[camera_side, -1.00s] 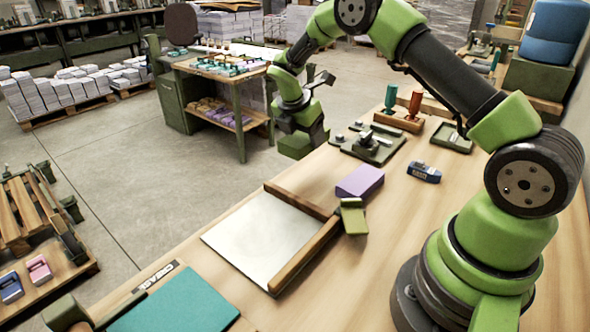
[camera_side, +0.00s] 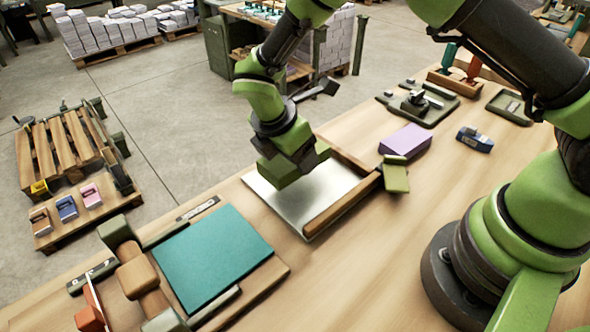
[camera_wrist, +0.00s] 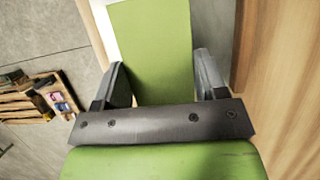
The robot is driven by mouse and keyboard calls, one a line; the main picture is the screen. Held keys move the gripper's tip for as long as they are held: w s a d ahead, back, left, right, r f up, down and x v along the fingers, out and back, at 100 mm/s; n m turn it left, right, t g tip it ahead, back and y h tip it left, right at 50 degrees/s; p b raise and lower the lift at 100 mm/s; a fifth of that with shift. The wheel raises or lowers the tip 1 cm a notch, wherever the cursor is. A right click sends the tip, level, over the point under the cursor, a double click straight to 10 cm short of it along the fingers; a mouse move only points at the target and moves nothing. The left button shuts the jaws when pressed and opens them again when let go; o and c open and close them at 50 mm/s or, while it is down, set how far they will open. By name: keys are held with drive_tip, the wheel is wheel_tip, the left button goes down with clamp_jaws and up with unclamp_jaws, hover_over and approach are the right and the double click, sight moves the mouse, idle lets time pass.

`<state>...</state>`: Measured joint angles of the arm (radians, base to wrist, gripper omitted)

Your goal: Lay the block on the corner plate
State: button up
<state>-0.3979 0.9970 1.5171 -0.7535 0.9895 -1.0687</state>
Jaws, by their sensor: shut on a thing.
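The corner plate (camera_side: 290,208) is a pale metal sheet on the workbench, with wooden rails along two sides that meet at its right corner. My gripper (camera_side: 305,160) is above the plate, toward its far left part. It is shut on a green block (camera_side: 282,173), which looks held over the plate; whether it touches cannot be told. In the wrist view the green block (camera_wrist: 150,40) sits between the two dark fingers of my gripper (camera_wrist: 163,80). Pale strips of the plate show beside the block there.
A blue device (camera_side: 474,139) lies farther right. A teal pad (camera_side: 210,258) on a board is at the front left. Bare bench lies right of the plate.

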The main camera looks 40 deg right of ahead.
drive_tip(key=shift+f, duration=2.25)
drive_tip(key=o, duration=1)
drive_tip(key=shift+f, duration=0.1)
